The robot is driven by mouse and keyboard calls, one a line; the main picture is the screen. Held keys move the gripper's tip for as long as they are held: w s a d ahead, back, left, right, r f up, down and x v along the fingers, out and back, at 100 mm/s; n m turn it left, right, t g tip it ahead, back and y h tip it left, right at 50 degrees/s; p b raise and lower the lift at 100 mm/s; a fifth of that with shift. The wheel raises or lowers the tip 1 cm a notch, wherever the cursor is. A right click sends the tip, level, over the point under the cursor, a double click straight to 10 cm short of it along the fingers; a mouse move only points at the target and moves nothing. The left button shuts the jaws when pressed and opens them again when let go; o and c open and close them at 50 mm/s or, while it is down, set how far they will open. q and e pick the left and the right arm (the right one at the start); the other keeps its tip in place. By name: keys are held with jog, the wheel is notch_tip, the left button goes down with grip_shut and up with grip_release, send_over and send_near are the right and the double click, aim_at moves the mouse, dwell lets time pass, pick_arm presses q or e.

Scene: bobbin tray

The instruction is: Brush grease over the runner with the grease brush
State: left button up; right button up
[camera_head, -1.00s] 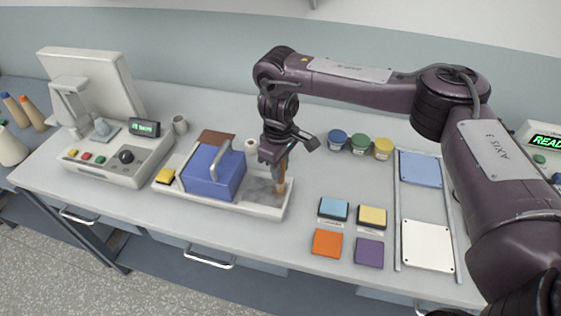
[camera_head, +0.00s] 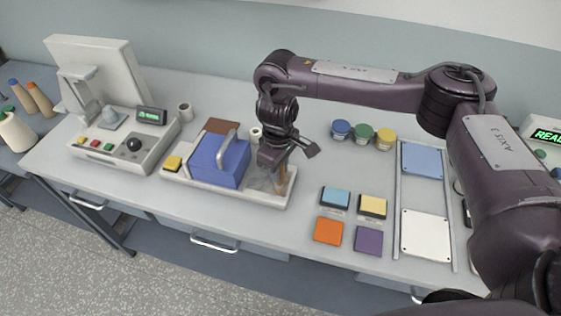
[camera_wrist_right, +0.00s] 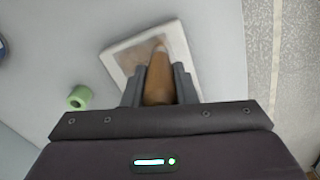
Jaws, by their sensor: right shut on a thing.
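My right gripper (camera_head: 277,165) is shut on the brown wooden handle of the grease brush (camera_head: 282,182). The brush points down over the right end of a white tray (camera_head: 240,200). In the right wrist view the handle (camera_wrist_right: 158,80) sits between the two fingers of my gripper (camera_wrist_right: 158,90), with its far end over a grey, mottled surface (camera_wrist_right: 135,57) inside the tray. That surface (camera_head: 258,183) may be the runner, which I cannot confirm. The bristles, and whether they touch, are unclear. My left gripper is not in view.
A blue block with a grey handle (camera_head: 219,163) fills the tray's middle, with a yellow button (camera_head: 173,163) at its left. A pale spool (camera_head: 255,134) stands behind. Coloured pads (camera_head: 328,230) and lidded jars (camera_head: 363,132) lie to the right. A console (camera_head: 122,150) stands left.

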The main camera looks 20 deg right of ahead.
jog(key=shift+w+d, duration=0.55)
jog(key=shift+w, duration=0.3)
jog(key=shift+w+d, duration=0.55)
jog(key=shift+w, duration=0.3)
jog(key=shift+w, duration=0.1)
jog(key=shift+w+d, duration=0.5)
jog(key=shift+w, duration=0.1)
jog(key=shift+s+a+p, duration=0.6)
jog(key=shift+s+p, duration=0.25)
jog(key=shift+s, duration=0.05)
jog(key=shift+s+a+p, duration=0.55)
jog(key=shift+s+p, duration=0.3)
jog(key=shift+s+a+r+p, duration=0.1)
jog(key=shift+s+a+p, duration=0.3)
jog(key=shift+p, duration=0.3)
jog(key=shift+s+a, duration=0.1)
jog(key=shift+s, duration=0.25)
